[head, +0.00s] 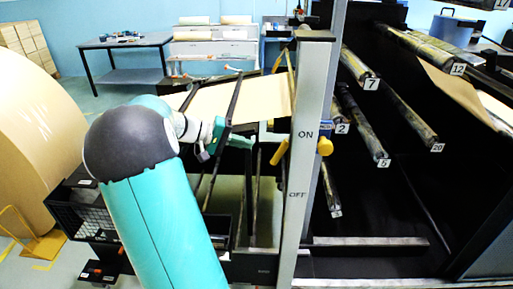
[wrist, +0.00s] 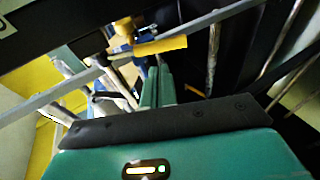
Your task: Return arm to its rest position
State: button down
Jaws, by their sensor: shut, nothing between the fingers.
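My arm rises teal from the bottom of the head view, bends at a dark grey joint and reaches right toward the machine. My gripper (head: 216,137) is small there, left of the grey post (head: 305,170) marked ON and OFF. In the wrist view my gripper (wrist: 158,70) shows two teal fingers close together, shut and empty. A yellow handle (wrist: 160,46) lies just beyond the fingertips in that view; I cannot tell whether they touch it. Yellow lever parts (head: 324,146) also show beside the post in the head view.
A brown paper sheet (head: 262,100) and dark bars run behind my gripper. A large kraft roll (head: 35,140) stands at the left. Numbered rollers (head: 410,115) fill the dark machine at the right. A table (head: 125,43) stands at the back left, with open floor before it.

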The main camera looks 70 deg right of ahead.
jog(key=v, duration=0.5)
jog(key=shift+w+a+r, duration=0.15)
jog(key=shift+w+r, duration=0.1)
